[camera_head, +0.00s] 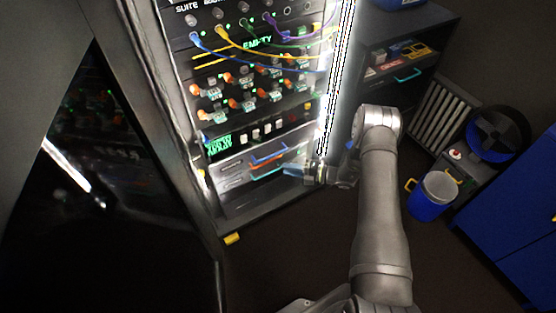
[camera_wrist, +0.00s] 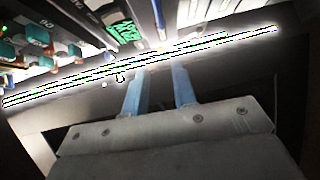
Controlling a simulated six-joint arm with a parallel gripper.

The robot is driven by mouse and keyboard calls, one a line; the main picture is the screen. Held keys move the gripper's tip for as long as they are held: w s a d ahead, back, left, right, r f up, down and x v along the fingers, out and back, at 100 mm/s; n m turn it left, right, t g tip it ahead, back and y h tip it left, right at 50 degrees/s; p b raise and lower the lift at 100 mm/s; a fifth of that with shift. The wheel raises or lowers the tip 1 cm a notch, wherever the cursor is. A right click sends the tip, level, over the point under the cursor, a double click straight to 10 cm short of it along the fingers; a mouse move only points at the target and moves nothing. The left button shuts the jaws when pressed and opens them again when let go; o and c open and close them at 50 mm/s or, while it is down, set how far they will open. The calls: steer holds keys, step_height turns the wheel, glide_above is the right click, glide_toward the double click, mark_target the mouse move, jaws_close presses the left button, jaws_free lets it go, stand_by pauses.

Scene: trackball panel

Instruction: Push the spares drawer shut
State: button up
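Low in the rack, drawer fronts with blue (camera_head: 268,153), orange (camera_head: 266,162) and teal (camera_head: 268,172) handles show in the head view. No label is readable, so I cannot tell which is the spares drawer or how far any stands out. My gripper (camera_head: 293,171) is at the right end of these fronts, beside the teal handle; contact cannot be made out. In the wrist view my gripper (camera_wrist: 160,82) has two blue fingers apart with nothing seen between them. The drawer handles are not clear there.
Cables, knobs and a bright light strip (camera_head: 336,80) lie above on the rack (camera_head: 207,190). At right stand a dark cabinet (camera_head: 440,45) with another teal handle (camera_head: 408,75), a blue bucket (camera_head: 432,195) and a blue cabinet (camera_head: 515,215). The floor before the rack is mostly clear.

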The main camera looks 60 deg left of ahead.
steer(key=d+f+n+t+h, duration=0.25)
steer(key=d+f+h, duration=0.2)
steer(key=f, duration=0.45)
steer(key=d+f+n+t+h, duration=0.25)
steer(key=d+f+h, duration=0.2)
steer(key=f, duration=0.45)
steer(key=w+d+f+n+t, duration=0.7)
steer(key=w+t, duration=0.3)
steer(key=w, duration=0.1)
steer(key=n+g+y, duration=0.3)
steer(key=n+y, duration=1.2)
steer(key=y, duration=0.3)
glide_toward(272, 155)
steer(key=shift+h, duration=0.3)
steer(key=a, duration=0.3)
steer(key=a+r, duration=0.1)
steer(key=a, duration=0.5)
steer(key=shift+a+r, duration=0.4)
